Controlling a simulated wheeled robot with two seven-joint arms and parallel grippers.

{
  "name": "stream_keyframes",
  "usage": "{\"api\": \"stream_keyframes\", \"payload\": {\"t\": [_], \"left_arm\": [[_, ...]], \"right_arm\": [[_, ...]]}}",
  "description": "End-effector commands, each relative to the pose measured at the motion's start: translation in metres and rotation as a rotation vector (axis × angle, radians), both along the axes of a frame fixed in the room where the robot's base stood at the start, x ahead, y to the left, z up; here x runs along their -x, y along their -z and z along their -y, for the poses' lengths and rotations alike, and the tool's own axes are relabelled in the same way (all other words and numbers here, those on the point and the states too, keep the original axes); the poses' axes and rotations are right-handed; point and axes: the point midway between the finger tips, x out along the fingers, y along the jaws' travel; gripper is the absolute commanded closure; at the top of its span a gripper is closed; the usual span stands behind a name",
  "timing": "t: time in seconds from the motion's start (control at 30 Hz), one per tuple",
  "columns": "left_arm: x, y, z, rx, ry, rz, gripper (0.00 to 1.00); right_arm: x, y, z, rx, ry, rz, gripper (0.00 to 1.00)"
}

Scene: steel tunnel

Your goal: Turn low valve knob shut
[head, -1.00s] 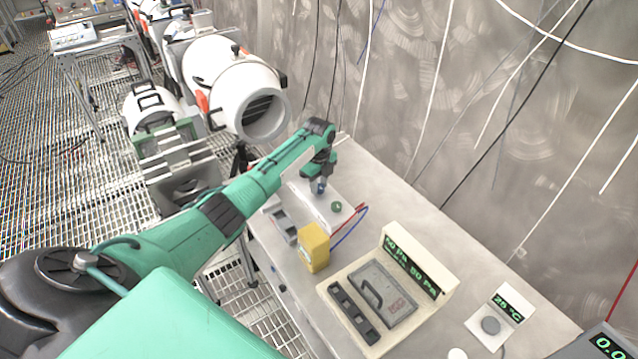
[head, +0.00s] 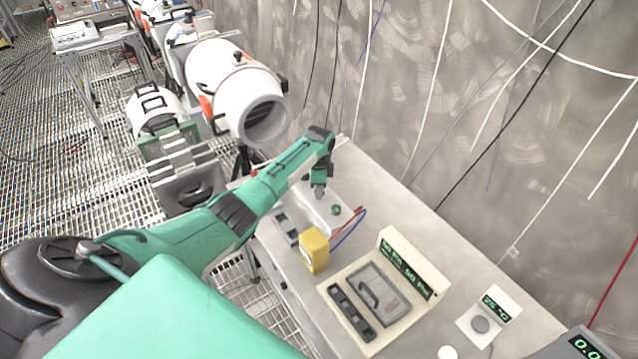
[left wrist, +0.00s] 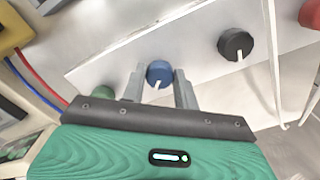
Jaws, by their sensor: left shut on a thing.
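A row of knobs sits on a pale panel (left wrist: 190,45) in the left wrist view: a green knob (left wrist: 103,92), a blue knob (left wrist: 159,73), a black knob (left wrist: 236,45) and a red knob (left wrist: 311,13). No label shows which is the low valve knob. My left gripper (left wrist: 159,78) is shut on the blue knob, one grey finger on each side. A white pointer mark shows on the knob's near side. In the head view my left gripper (head: 319,190) reaches down over the panel and hides the blue knob; the green knob (head: 336,210) is clear. My right gripper is out of view.
A yellow block (head: 314,250), red and blue leads (head: 348,233) and a cream instrument with a green display (head: 408,268) stand nearer on the bench. The metal wall (head: 480,150) rises behind. A white cylinder (head: 235,90) stands left of the bench.

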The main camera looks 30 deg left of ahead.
Motion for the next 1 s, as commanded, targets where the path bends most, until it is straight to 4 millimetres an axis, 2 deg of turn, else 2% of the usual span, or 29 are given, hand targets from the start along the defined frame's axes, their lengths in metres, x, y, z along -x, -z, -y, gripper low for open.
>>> {"api": "stream_keyframes", "payload": {"t": [0.1,0.6,1.0], "left_arm": [[0.0,-0.004,0.001,0.001,-0.112,0.001,0.93],[0.0,-0.003,0.001,-0.001,-0.565,0.001,0.93],[0.0,-0.002,0.001,0.0,-0.782,0.003,0.93]], "right_arm": [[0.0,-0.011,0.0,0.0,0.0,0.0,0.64],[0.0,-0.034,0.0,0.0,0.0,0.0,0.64],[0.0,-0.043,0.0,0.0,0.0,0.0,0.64]]}}
